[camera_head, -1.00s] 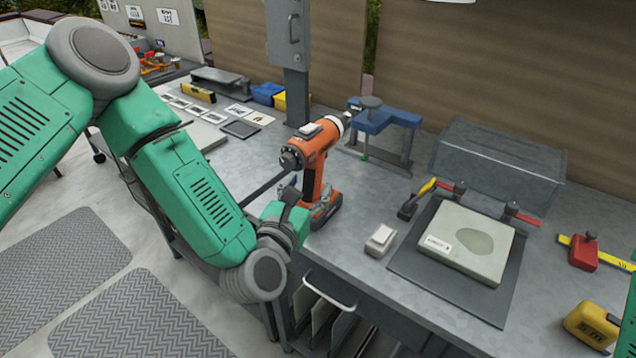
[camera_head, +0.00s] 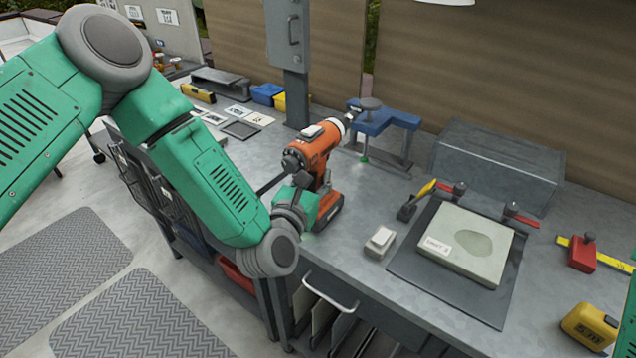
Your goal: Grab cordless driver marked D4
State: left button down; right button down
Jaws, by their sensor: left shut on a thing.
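The orange and black cordless driver (camera_head: 318,147) stands upright on the grey workbench (camera_head: 235,165), near its front edge, with its nose toward the back right. No D4 mark can be read on it. My left gripper (camera_head: 310,196) comes in from the front left and is shut on the driver's handle. The fingers are partly hidden by the gripper's body and the handle. The driver's battery base (camera_head: 327,212) shows below the gripper, at bench height. My right gripper is out of view.
A blue clamp stand (camera_head: 385,122) is close behind the driver. A grey post (camera_head: 297,95) rises behind.

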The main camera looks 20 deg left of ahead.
pick_arm(q)
jog(key=shift+w+r, duration=0.1)
jog(key=shift+r, duration=0.15)
